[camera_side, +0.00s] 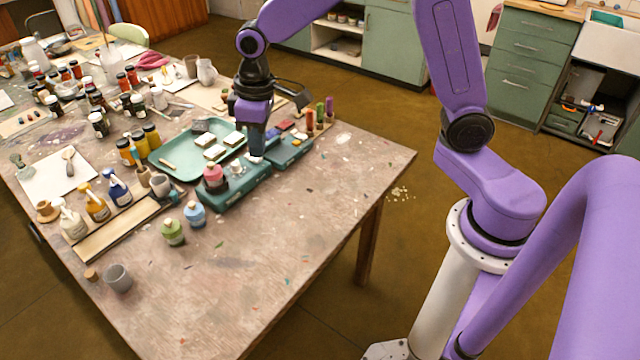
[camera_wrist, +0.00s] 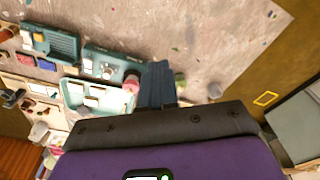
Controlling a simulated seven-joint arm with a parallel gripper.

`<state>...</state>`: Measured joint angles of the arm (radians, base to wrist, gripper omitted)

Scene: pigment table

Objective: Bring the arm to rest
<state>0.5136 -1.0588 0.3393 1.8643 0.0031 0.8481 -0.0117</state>
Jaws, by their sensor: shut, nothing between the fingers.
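My gripper (camera_side: 257,157) is shut and empty. In the side view its tips hang over the teal stand (camera_side: 235,190), close to its far right end; I cannot tell whether they touch anything. In the wrist view the shut fingers (camera_wrist: 158,68) point towards bare table, beside a pink-topped bottle (camera_wrist: 131,82). That pink bottle (camera_side: 214,178) sits on the left part of the teal stand in the side view. My arm is stretched out over the worn, paint-specked table (camera_side: 300,230).
A teal tray (camera_side: 168,172) with white blocks lies left of my gripper. A second teal stand (camera_side: 292,152) is to its right. The table's front right is mostly clear.

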